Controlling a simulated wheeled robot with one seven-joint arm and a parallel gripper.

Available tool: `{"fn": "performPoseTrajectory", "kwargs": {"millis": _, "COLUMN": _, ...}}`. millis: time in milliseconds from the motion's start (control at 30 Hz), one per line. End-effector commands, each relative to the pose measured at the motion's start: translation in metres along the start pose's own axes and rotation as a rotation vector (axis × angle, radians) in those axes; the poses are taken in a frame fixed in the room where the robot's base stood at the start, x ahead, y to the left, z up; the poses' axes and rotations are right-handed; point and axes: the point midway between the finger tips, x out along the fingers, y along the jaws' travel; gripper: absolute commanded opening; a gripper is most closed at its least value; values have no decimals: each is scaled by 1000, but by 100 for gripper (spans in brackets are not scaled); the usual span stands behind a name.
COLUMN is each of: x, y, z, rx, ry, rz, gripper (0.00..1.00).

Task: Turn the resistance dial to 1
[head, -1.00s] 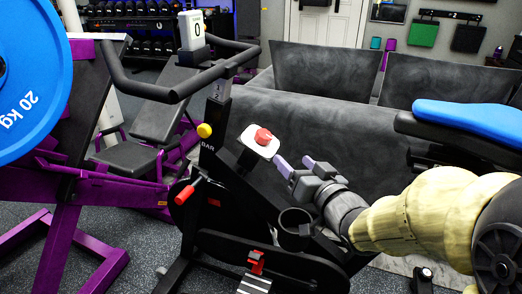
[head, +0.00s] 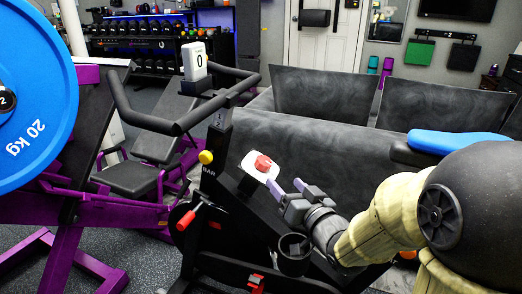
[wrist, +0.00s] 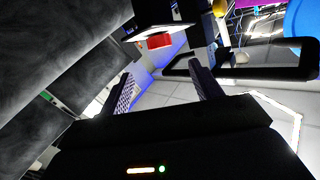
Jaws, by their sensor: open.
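The resistance dial is a red knob (head: 264,163) on a white plate (head: 250,167), on the exercise bike's black frame. In the wrist view, the red knob (wrist: 159,41) is ahead of my gripper (wrist: 162,68), between the lines of its two fingers and beyond their tips. My gripper (head: 285,186) is open and empty, just to the lower right of the dial in the head view, apart from it as far as I can see. The bike's white display (head: 195,61) reads 0. Any marks on the dial are too small to read.
Black handlebars (head: 185,105) stand above left of the dial. A yellow knob (head: 206,157) and a red lever (head: 186,220) are left of it. A cup holder (head: 293,252) is below my gripper. A blue saddle (head: 432,141) is at right. Dark panels (head: 340,150) stand behind.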

Motion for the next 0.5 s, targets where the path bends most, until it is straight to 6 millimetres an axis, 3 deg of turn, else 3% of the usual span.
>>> {"fn": "performPoseTrajectory", "kwargs": {"millis": 500, "x": 26, "y": -2, "z": -4, "rx": 3, "ry": -3, "rz": -2, "gripper": 64}}
